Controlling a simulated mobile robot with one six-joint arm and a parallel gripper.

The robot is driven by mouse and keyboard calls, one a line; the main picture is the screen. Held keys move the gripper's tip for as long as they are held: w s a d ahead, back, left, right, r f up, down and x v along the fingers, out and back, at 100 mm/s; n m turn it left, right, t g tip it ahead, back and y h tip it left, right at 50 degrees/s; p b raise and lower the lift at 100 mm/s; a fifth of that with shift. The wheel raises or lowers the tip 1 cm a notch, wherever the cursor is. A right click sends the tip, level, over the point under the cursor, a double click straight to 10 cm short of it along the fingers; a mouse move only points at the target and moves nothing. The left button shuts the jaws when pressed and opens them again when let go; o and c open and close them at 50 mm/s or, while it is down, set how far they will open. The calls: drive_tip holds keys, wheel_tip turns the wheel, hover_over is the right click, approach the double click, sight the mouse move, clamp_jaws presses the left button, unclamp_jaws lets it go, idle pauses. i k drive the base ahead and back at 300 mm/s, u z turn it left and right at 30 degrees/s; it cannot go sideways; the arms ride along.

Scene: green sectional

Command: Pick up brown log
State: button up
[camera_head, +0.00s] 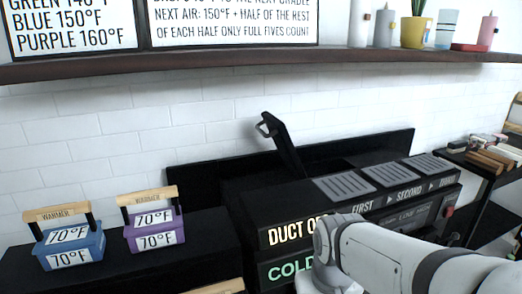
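Several short log-like pieces lie in a pile on a dark stand at the right edge. Among them are brown logs (489,161), lighter tan ones, and whitish and dark ones behind. They are small here, and I cannot tell exactly which one is the brown log. My white arm crosses the lower right, in front of the black machine, and bends down out of the bottom edge. My gripper is not in view, so nothing shows of its fingers or anything in them.
A black machine (289,203) with grey vents and a raised lid stands in the middle. A blue warmer box (70,252) and a purple warmer box (153,235) sit on a dark surface at left. A wall shelf (240,64) holds signs, candles and a potted plant.

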sight(485, 163)
drive_tip(key=k, duration=1.65)
drive_tip(key=u, duration=0.5)
drive_tip(key=i, duration=1.35)
drive_tip(key=z, duration=2.05)
drive_tip(key=i, duration=0.5)
drive_tip(key=z, duration=0.05)
